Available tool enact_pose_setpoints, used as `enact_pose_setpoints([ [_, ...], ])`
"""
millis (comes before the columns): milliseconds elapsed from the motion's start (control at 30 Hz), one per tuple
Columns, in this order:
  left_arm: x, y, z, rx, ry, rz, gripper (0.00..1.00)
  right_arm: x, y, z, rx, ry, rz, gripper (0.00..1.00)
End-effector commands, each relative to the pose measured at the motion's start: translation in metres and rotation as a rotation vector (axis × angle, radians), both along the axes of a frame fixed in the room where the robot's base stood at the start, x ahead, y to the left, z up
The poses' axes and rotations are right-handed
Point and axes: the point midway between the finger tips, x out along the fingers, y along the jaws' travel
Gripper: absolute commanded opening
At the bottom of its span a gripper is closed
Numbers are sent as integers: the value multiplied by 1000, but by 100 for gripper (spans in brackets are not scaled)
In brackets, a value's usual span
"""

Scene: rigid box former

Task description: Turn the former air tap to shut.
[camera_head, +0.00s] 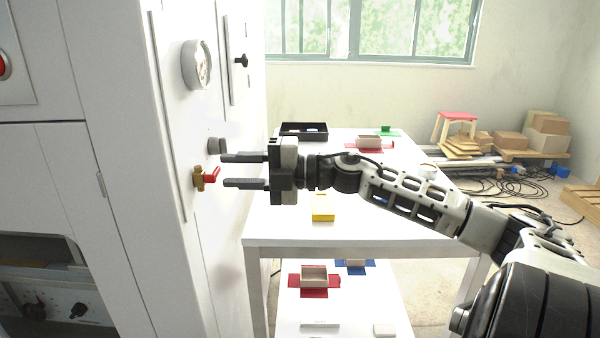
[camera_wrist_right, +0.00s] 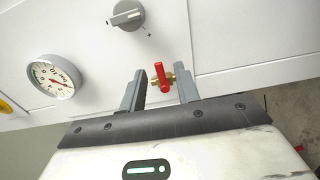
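The air tap is a brass valve (camera_head: 199,178) with a red lever (camera_head: 211,175), on the white side panel of the machine. In the right wrist view the red lever (camera_wrist_right: 161,75) stands out from the brass body (camera_wrist_right: 178,79) and lies between my fingertips. My right gripper (camera_head: 228,170) is open and points at the panel, its fingers just to the right of the tap. I see no contact with the lever. In the right wrist view the gripper (camera_wrist_right: 160,88) has a finger on each side of the tap. My left gripper is not in view.
A round pressure gauge (camera_head: 196,65) and a grey knob (camera_head: 216,146) sit on the same panel above the tap. A black switch (camera_head: 241,61) is higher up. A white table (camera_head: 345,233) with a black tray (camera_head: 304,132) and a yellow box (camera_head: 323,208) stands behind and below my arm.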

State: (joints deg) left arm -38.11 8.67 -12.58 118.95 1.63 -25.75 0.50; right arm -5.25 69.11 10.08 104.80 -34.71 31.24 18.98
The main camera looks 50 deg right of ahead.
Motion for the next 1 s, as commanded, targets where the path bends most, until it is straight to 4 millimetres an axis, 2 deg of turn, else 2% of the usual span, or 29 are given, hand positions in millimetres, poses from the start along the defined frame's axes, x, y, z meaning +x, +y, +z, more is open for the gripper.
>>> enact_pose_setpoints([
  [267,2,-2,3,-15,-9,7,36,-31,-26,-2,3,5,0,32],
  [633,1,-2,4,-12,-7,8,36,-89,-75,-1,0,3,-2,32],
  [800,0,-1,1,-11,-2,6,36,-102,-87,0,-1,2,0,32],
  [1000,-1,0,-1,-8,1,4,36,-106,-90,0,-1,2,2,32],
])
